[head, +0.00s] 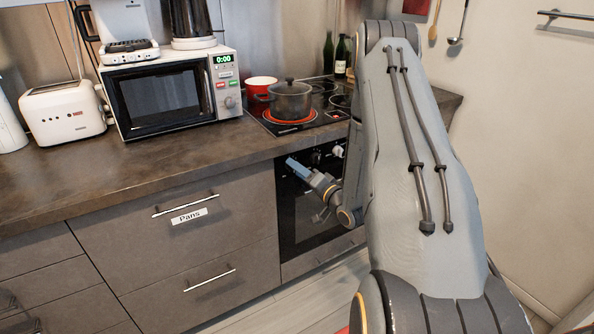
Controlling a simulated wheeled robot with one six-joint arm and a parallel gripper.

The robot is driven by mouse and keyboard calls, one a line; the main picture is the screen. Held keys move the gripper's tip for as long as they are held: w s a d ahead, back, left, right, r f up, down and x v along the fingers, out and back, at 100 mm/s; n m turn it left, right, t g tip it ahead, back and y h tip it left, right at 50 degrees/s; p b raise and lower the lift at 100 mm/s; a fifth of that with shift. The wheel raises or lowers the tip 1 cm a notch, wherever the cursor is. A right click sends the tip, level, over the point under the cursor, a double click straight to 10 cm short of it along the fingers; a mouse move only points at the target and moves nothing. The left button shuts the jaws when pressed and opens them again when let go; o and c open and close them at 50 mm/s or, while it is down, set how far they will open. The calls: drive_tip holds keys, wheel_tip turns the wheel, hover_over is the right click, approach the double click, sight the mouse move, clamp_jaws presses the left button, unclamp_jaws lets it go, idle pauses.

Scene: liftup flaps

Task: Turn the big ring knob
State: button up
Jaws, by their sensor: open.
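The oven (300,212) is set into the dark cabinets under the cooktop, with a control strip along its top edge. A pale round knob (338,151) shows at the right of this strip, beside my arm. A darker knob (316,157) sits to its left. I cannot tell from this view which one is the big ring knob, and my arm hides the strip's right end. My gripper (306,185) is open and empty in front of the oven, below and left of the pale knob. It appears apart from the knobs.
A lidded pot (290,101) stands on a glowing red burner of the cooktop (330,117), beside a red pot (261,88). A microwave (170,95) and toaster (64,112) stand on the counter (130,165). The "Pans" drawer (180,235) is shut. Floor shows below the cabinets.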

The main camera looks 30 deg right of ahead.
drive_tip(key=s+d, duration=0.1)
drive_tip(key=s, duration=0.6)
drive_tip(key=shift+b, duration=0.35)
drive_tip(key=shift+w, duration=0.1)
